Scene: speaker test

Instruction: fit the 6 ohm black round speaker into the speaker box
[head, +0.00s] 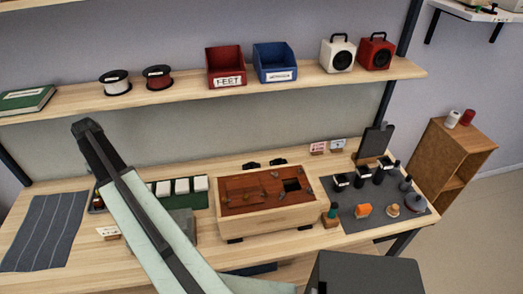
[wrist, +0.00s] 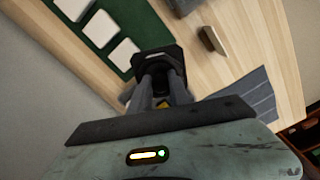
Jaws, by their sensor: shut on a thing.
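In the wrist view my gripper (wrist: 162,84) is shut on a black thing (wrist: 160,62) with a faceted, roughly octagonal rim and a dark middle. Its face points away from me, so I cannot read any ohm marking or confirm that it is the round speaker. It appears held above the bench. The wooden speaker box (head: 270,219) stands mid-bench in the head view, with a red-brown top and a dark square opening at its right. Several small dark clips lie around that top.
A grey striped mat (head: 43,232) is at the left. A dark mat (head: 385,219) right of the box carries several small parts. A shelf (head: 190,93) with bins and spools runs above the bench.

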